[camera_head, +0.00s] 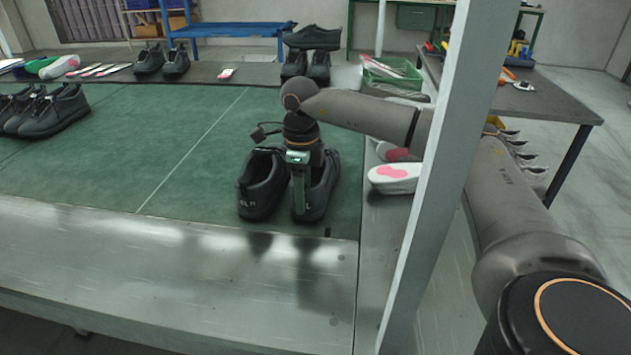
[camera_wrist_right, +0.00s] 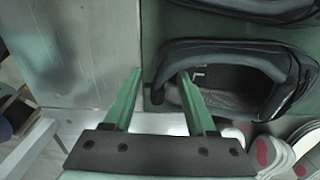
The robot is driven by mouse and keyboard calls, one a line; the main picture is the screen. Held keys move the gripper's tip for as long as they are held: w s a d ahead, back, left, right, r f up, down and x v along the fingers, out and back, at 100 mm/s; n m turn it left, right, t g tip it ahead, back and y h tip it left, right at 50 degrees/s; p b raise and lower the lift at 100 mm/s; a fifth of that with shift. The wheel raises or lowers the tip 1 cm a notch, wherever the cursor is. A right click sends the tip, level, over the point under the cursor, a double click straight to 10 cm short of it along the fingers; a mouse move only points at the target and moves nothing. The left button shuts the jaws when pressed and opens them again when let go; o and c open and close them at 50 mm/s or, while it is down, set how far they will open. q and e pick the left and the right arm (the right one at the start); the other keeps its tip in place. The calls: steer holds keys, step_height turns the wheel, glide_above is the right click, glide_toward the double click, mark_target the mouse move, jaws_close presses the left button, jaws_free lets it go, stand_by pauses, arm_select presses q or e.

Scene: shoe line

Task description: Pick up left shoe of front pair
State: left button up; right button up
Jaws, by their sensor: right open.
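The front pair is two black shoes side by side on the green mat. The left one in the head view (camera_head: 258,187) stands clear of the gripper; it shows partly at the top of the wrist view (camera_wrist_right: 265,10). My right gripper (camera_head: 299,205) is over the right one (camera_head: 326,188) and hides part of it. In the wrist view, the right gripper (camera_wrist_right: 160,74) is open, with its green fingers either side of the near end wall of this shoe (camera_wrist_right: 284,68). One finger reaches over the shoe opening, the other is outside. I cannot tell whether either touches. My left gripper is not in view.
White and pink insoles (camera_head: 394,184) lie right of the pair. A pale post (camera_head: 432,180) stands in front of my right arm. More black shoes (camera_head: 45,110) are at the left. A green crate (camera_head: 392,75) is behind. The mat (camera_head: 165,150) left of the pair is clear.

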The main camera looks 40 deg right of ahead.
steer(key=shift+c, duration=0.4)
jaws_close()
stand_by(1.0)
